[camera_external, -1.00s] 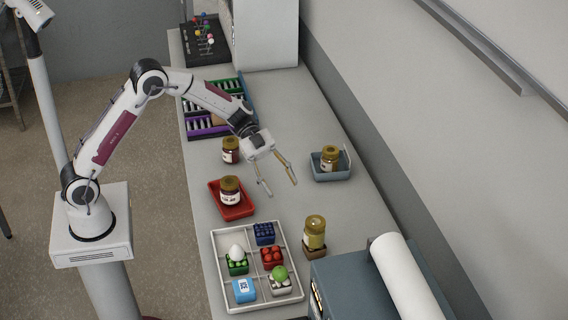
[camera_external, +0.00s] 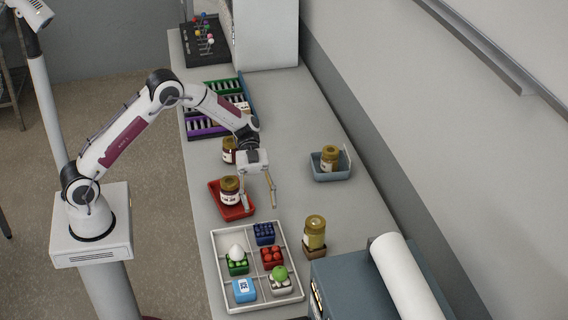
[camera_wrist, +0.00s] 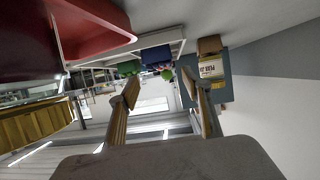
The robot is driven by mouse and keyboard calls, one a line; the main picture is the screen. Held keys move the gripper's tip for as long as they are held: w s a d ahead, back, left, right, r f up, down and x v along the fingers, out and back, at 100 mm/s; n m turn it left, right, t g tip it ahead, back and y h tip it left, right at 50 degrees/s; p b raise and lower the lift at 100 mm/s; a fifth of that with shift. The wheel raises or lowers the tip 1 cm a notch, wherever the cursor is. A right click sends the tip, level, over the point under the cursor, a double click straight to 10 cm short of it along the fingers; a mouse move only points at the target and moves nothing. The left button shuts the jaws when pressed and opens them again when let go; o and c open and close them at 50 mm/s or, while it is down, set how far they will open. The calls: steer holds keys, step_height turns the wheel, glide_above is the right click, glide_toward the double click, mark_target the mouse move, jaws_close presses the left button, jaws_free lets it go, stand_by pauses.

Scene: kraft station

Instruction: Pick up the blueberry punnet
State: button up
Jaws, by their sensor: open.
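The blueberry punnet (camera_external: 264,234) is a small dark blue box with round dark berries. It stands in the back right part of the white divided tray (camera_external: 216,262). My gripper (camera_external: 260,206) is open and empty, pointing down, above the bench just behind the punnet in the external view. In the wrist view, the two fingers of my gripper (camera_wrist: 159,84) are spread apart, and the blue punnet (camera_wrist: 156,57) shows beyond them, roughly between the fingers. The wrist view is tilted, so the height gap is hard to tell.
The tray also holds a green punnet with an egg (camera_external: 237,262), a red tomato punnet (camera_external: 271,257), a light blue box (camera_external: 244,290) and a green fruit (camera_external: 280,272). A jar (camera_external: 314,231) stands right of it. A red tray (camera_external: 238,211) with a jar lies close left.

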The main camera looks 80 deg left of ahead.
mark_target(264, 228)
steer(key=shift+x, duration=3.15)
steer(key=shift+x, duration=2.6)
steer(key=shift+s, duration=0.15)
steer(key=shift+r, duration=0.1)
steer(key=c, duration=0.9)
